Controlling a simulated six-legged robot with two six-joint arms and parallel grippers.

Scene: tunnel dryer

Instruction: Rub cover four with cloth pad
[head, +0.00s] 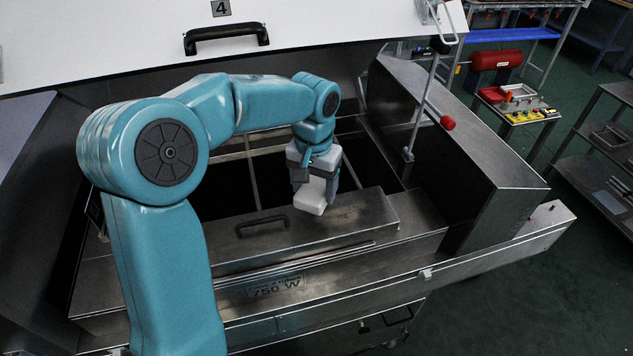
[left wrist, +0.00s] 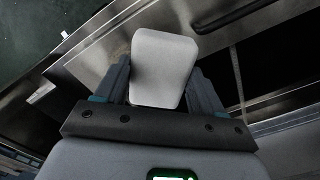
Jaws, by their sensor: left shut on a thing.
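Cover four (head: 130,38) is the white raised lid at the top left of the head view. It bears a plate (head: 221,8) with the number 4 and a black handle (head: 227,38). My left gripper (head: 314,190) is shut on a white block-shaped cloth pad (head: 311,197), above the metal box inside the dryer and well below the cover. In the left wrist view the pad (left wrist: 163,68) sits between the two fingers. The cover's far left part is out of frame. My right gripper is not in view.
A metal box (head: 365,212) with a black handle lies in the open dryer below the pad. Red equipment (head: 497,59) and a metal shelf (head: 602,135) stand farther right on the green floor.

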